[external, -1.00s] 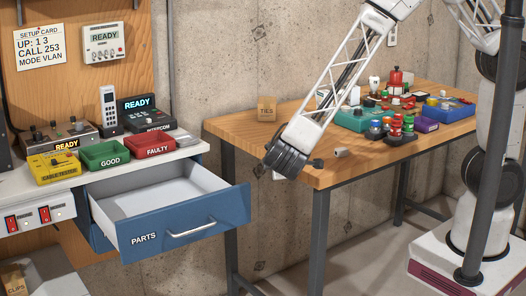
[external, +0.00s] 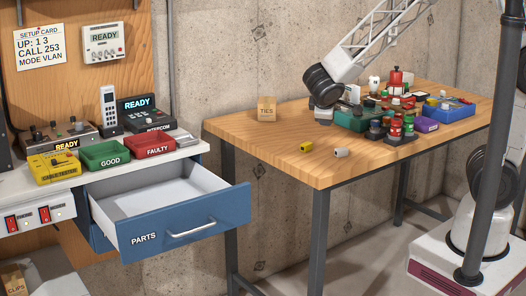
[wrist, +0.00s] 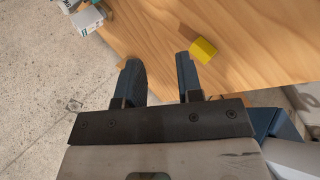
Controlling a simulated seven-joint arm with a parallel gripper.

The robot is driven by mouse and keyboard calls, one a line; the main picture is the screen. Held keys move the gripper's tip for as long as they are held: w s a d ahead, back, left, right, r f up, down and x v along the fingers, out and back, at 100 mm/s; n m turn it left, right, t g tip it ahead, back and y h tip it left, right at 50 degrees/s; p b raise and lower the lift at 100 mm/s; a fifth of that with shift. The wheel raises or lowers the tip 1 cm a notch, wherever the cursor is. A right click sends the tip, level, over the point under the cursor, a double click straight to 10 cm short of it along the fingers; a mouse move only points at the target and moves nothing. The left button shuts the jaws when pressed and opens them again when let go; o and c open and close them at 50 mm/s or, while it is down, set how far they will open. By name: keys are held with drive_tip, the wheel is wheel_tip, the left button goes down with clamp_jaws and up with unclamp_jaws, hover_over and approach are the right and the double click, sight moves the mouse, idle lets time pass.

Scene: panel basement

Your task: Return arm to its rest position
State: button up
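My gripper (external: 322,118) hangs at the end of my white lattice arm above the left back part of the wooden table, close to the cluster of parts. In the wrist view my gripper (wrist: 160,64) has its two dark fingers apart, with nothing between them. A small yellow block (external: 306,147) lies near the table's front left corner, beside a small grey-white piece (external: 341,152). The yellow block also shows in the wrist view (wrist: 204,50), beyond the right finger and apart from it.
The wooden table (external: 240,128) carries a teal tray (external: 350,121), a blue tray (external: 457,112), a purple box (external: 427,125) and red-topped jars at its right. A TIES bag (external: 267,108) stands at the back left. The blue PARTS drawer (external: 215,213) is open, left of the table.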

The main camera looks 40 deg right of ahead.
drive_tip(key=s+d+r+m+g+y, duration=0.1)
drive_tip(key=s+d+r+m+g, duration=0.1)
drive_tip(key=s+d+r, duration=0.35)
drive_tip(key=s+d+r+m+g+y, duration=0.1)
drive_tip(key=s+d+r+m, duration=0.1)
drive_tip(key=d, duration=0.7)
drive_tip(key=s+d+r+m+y, duration=0.4)
drive_tip(key=s+d, duration=0.4)
drive_tip(key=s, duration=0.3)
drive_tip(key=shift+s+r, duration=0.4)
drive_tip(key=shift+r, duration=0.05)
